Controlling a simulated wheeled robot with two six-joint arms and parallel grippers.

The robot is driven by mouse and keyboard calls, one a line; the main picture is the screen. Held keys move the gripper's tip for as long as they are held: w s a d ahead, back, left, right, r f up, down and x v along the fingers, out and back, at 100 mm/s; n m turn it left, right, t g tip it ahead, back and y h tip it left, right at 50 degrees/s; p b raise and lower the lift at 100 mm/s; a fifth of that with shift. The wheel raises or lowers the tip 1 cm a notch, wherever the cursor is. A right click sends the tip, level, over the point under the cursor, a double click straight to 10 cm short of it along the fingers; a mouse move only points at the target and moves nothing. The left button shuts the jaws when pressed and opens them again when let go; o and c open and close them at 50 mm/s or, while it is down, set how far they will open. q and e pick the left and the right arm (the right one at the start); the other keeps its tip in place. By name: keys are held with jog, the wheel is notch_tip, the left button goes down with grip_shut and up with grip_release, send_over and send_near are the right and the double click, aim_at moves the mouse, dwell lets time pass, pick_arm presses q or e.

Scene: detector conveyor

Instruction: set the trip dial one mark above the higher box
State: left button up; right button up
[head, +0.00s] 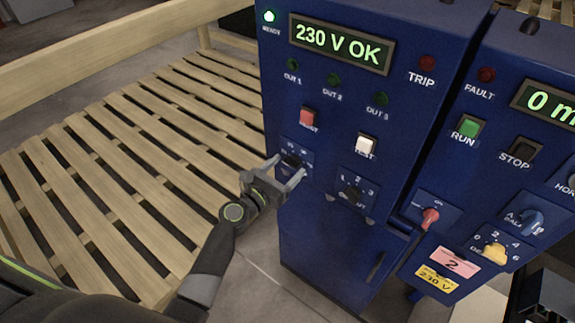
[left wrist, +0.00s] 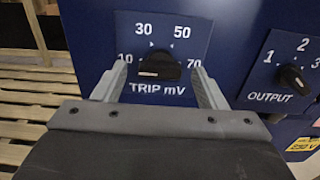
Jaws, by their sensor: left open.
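The trip dial (left wrist: 158,67) is a black knob on a blue plate marked 10, 30, 50 and 70, lettered TRIP mV. A pale line shows on the left part of its face, seemingly towards 10; the exact setting is hard to read. My left gripper (left wrist: 160,88) is open, with one finger on each side of the knob; I cannot tell whether they touch it. In the head view my left gripper (head: 289,168) reaches the dial on the blue cabinet (head: 330,235) and partly covers its plate. No boxes to compare are in view. My right gripper is not in view.
The OUTPUT selector (left wrist: 294,78) sits just right of the trip dial. A red button (head: 307,117) and a white TEST button (head: 366,145) are above. A second panel with a red switch (head: 429,217) stands right. A slatted wooden pallet (head: 130,160) lies left.

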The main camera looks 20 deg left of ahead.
pick_arm(q)
jog(key=shift+w+d, duration=0.2)
jog(key=shift+w, duration=0.3)
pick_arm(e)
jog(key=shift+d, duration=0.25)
pick_arm(q)
jog(key=c, duration=1)
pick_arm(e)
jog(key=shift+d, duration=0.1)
